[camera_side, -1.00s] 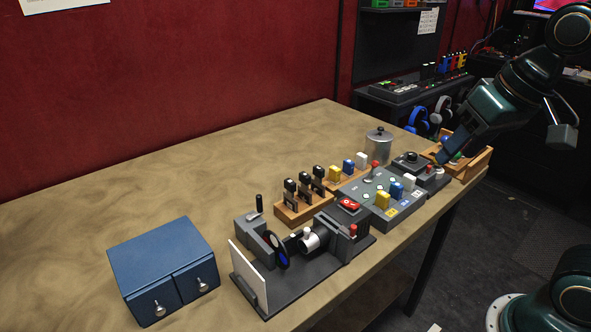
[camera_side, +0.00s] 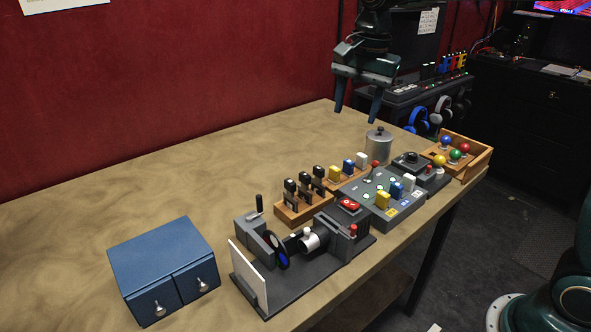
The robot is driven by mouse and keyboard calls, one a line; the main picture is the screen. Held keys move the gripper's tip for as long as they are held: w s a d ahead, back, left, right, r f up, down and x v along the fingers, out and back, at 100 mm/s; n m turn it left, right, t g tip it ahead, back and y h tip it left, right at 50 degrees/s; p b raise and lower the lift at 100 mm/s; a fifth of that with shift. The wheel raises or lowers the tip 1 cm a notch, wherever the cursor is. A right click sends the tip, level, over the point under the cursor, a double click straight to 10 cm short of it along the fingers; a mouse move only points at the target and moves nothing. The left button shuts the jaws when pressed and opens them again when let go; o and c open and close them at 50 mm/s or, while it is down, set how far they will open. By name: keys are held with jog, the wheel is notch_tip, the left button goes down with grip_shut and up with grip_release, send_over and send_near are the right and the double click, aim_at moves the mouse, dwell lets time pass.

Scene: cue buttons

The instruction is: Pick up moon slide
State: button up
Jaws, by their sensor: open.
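Several dark slides with black handles (camera_side: 304,186) stand upright in a wooden rack (camera_side: 290,217) at the middle of the table. Their pictures are too small to read, so I cannot tell which one is the moon slide. A projector-like device (camera_side: 312,241) with a lens and a white screen (camera_side: 249,275) stands in front of the rack. My gripper (camera_side: 356,113) is open and empty. Its fingers point down, and in the picture it is above and to the right of the rack, near the back of the table.
A blue two-drawer box (camera_side: 163,262) stands at front left. Right of the rack are a metal canister (camera_side: 378,147), a grey button panel (camera_side: 382,211), a joystick box (camera_side: 411,163) and a wooden tray (camera_side: 481,160) of coloured balls. The table's back left is clear.

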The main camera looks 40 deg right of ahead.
aim_at(319, 168)
jog(key=w+f+m+g, duration=0.1)
jog(key=w+f+m, duration=0.3)
jog(key=w+f, duration=0.2)
jog(key=w, duration=0.2)
jog(key=shift+w+a+m, duration=0.2)
jog(key=shift+w+m, duration=0.15)
jog(key=shift+m, duration=0.05)
notch_tip(319, 168, down, 9)
jog(key=shift+r, duration=0.2)
jog(key=shift+f, duration=0.1)
jog(key=shift+a+f, duration=0.2)
jog(key=shift+f, duration=2.3)
jog(key=shift+c, duration=0.4)
jog(key=c, duration=1)
